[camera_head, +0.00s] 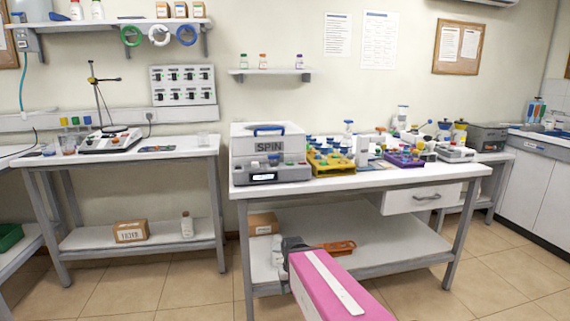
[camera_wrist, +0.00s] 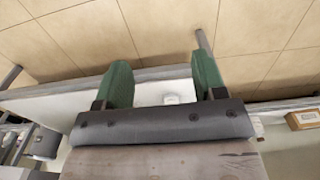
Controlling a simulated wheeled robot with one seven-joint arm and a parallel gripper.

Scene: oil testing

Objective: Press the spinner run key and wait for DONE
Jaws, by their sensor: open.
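The spinner (camera_head: 268,145) is a white and grey box labelled SPIN, with a blue handle on its closed lid. It stands on the left end of the middle table. Its front panel has a small lit display (camera_head: 264,177) and small keys. The display text and the run key's marking are too small to read. My gripper (camera_wrist: 162,78) shows in the wrist view with two green fingers wide apart and nothing between them. A pale surface and the tiled floor lie beyond the fingers. In the head view, my pink arm is low in front of the table, below the spinner.
A yellow rack (camera_head: 332,163) stands right beside the spinner, with a purple tray (camera_head: 404,159) and several bottles farther right. A drawer (camera_head: 425,197) hangs under the tabletop. A cardboard box (camera_head: 263,224) is on the lower shelf. A second table (camera_head: 175,150) stands left across a floor gap.

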